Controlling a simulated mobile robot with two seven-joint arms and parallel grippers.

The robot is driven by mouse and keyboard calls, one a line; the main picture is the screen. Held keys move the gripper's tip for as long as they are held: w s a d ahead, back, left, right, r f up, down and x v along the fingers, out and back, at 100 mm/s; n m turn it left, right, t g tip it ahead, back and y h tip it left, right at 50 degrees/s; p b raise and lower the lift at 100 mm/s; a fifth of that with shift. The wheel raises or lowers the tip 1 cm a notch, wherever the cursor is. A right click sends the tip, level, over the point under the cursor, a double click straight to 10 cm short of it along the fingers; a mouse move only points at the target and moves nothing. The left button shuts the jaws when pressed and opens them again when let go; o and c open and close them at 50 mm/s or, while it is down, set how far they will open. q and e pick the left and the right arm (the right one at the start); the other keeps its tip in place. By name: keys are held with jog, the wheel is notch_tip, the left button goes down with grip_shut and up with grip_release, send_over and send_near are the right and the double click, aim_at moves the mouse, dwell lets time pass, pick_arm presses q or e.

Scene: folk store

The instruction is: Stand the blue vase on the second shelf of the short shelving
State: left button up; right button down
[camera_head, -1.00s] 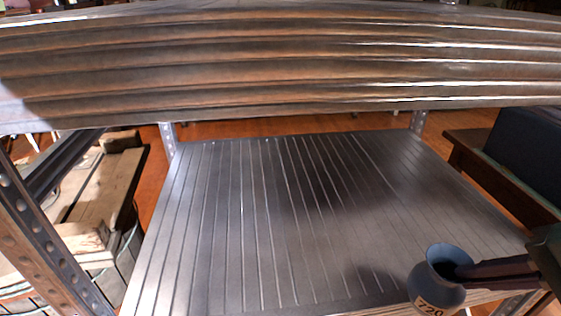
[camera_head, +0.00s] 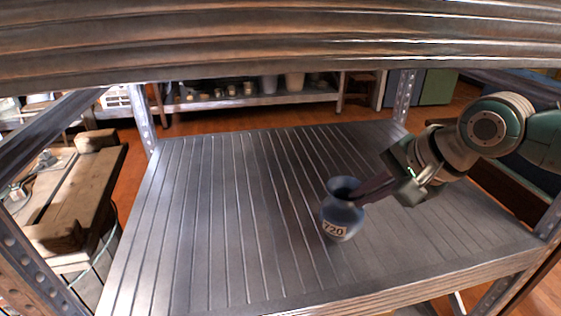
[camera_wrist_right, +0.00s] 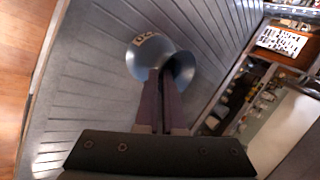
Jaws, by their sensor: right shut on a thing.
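The blue vase (camera_head: 343,217) carries a label reading 720. In the head view it is upright over the right-middle part of the grey ribbed shelf (camera_head: 215,230). I cannot tell whether its base touches the board. My right gripper (camera_head: 364,193) comes in from the right and is shut on the vase's rim, one finger inside the mouth. The right wrist view also shows the vase (camera_wrist_right: 146,57) between the fingertips, with the ribbed board behind it. My left gripper is in neither view.
Another ribbed shelf board (camera_head: 270,35) hangs over the top of the head view. Perforated metal posts (camera_head: 142,120) stand at the corners. The board left of the vase is bare. A low rack with pots (camera_head: 250,98) stands behind.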

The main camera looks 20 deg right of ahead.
notch_tip(320, 180, down, 2)
jog(key=shift+s+f, duration=0.1)
jog(key=shift+f, duration=0.15)
jog(key=c, duration=1.5)
grip_release()
jog(key=shift+f, duration=0.1)
jog(key=o, duration=0.5)
